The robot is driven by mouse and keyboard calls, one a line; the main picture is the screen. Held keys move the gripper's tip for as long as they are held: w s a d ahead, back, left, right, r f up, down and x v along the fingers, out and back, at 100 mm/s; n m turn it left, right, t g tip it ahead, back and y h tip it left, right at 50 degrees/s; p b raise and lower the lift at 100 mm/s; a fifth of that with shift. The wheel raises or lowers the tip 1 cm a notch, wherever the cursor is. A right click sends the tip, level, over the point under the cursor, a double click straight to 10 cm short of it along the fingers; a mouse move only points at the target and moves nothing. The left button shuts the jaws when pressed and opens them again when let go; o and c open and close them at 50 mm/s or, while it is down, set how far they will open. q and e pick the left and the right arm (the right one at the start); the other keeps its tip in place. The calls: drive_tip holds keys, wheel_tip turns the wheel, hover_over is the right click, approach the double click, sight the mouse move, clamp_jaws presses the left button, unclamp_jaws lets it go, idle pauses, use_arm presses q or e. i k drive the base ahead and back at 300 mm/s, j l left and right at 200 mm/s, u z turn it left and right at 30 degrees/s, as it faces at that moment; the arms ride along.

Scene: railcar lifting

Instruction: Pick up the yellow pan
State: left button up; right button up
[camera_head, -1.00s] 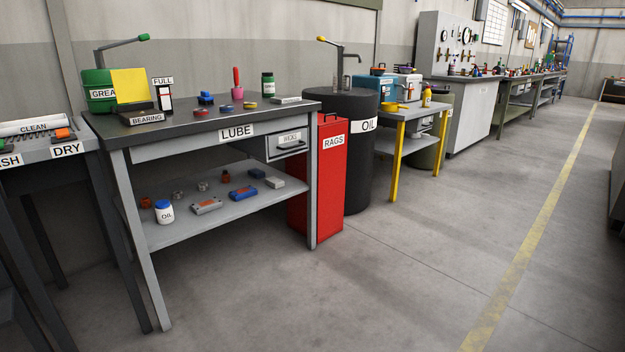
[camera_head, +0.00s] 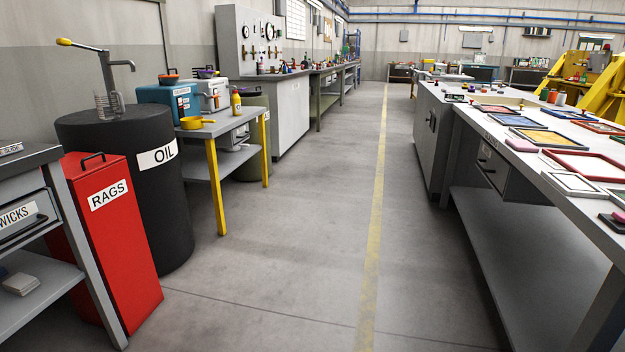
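A yellow bottle (camera_head: 236,103) stands to the right of the pan. Neither of my grippers is in view.
A black OIL drum (camera_head: 130,205) and a red RAGS bin (camera_head: 108,240) stand at the left, before the pan's table. A long bench (camera_head: 540,215) with coloured frames runs along the right. The aisle floor (camera_head: 300,220) between is clear.

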sight(197, 122)
drive_tip(key=i+u, duration=0.1)
drive_tip(key=i, duration=0.5)
drive_tip(key=i+u, duration=0.15)
drive_tip(key=i, duration=0.45)
drive_tip(key=i+l+u, duration=0.1)
drive_tip(key=i, duration=0.5)
drive_tip(key=i+u, duration=0.35)
drive_tip(key=i, duration=0.15)
drive_tip(key=i+l+u, duration=0.35)
drive_tip(key=i, duration=0.15)
drive_tip(key=i+l+u, duration=0.35)
drive_tip(key=i+j, duration=0.1)
